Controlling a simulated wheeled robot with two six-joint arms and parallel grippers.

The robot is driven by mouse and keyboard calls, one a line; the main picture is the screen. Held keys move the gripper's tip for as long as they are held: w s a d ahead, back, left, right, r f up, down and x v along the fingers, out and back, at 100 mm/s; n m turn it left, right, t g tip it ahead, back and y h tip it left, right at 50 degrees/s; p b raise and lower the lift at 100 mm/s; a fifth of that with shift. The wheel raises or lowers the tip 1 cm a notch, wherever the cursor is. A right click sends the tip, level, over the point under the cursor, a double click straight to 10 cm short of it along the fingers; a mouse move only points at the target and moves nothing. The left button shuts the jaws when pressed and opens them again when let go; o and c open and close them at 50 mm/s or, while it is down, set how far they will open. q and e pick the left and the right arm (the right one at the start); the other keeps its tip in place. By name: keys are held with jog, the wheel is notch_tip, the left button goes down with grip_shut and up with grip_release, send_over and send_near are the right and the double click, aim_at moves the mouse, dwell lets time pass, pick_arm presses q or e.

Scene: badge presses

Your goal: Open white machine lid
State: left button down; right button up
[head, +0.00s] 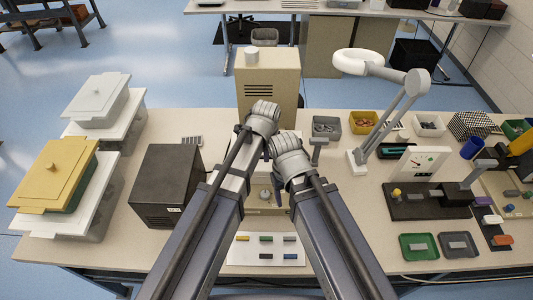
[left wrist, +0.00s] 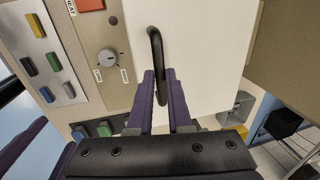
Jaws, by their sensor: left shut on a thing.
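In the left wrist view, the white lid (left wrist: 210,50) fills the upper middle and has a black bar handle (left wrist: 154,40) on it. My left gripper (left wrist: 160,75) has its two purple fingers on either side of this handle and is shut on it. The lid and handle are mostly hidden there behind my arms. My right arm's wrist is close beside it on the right; the right gripper's fingers cannot be made out.
Beside the lid is a beige panel with a knob (left wrist: 108,58) and a red button (left wrist: 90,4). A black box (head: 168,185) stands left of my arms, and a tall beige cabinet (head: 268,80) behind. A white ring lamp (head: 358,62) and trays are on the right.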

dwell(0.4)
pick_arm(q)
jog(key=w+r+g+p, duration=0.1)
jog(key=w+r+p, duration=0.8)
jog(key=shift+g, duration=0.3)
jog(key=shift+w+f, duration=0.15)
jog(key=shift+w, duration=3.7)
jog(key=shift+w+f, duration=0.1)
jog(key=shift+w, duration=3.75)
jog(key=c, duration=0.8)
grip_release()
jog(key=shift+c, duration=0.2)
